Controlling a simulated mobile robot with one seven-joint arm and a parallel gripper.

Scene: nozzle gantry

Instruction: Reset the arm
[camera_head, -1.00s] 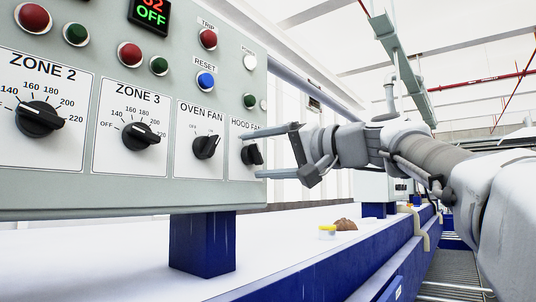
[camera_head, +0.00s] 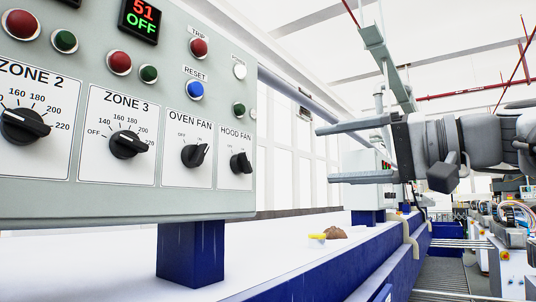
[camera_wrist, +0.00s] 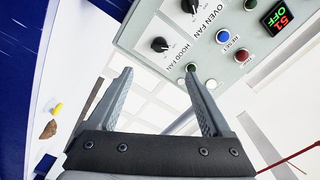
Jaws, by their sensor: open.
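My gripper (camera_head: 342,153) is open and empty, to the right of the grey control panel (camera_head: 205,106) and apart from it. Its fingers point left towards the panel. The hood fan knob (camera_head: 241,163) is black and sits at the panel's lower right, with nothing touching it. In the wrist view both fingers of my gripper (camera_wrist: 158,85) are spread wide with nothing between them. That view shows the panel tilted at the top, with the hood fan knob (camera_wrist: 160,44) just beyond the fingers.
The oven fan (camera_head: 195,155) and zone 3 (camera_head: 129,144) knobs are left of the hood fan knob. A blue post (camera_head: 190,253) stands under the panel. A brown lump (camera_head: 335,233) and a small yellow item (camera_head: 317,238) lie on the white surface. A walkway (camera_head: 445,279) runs at right.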

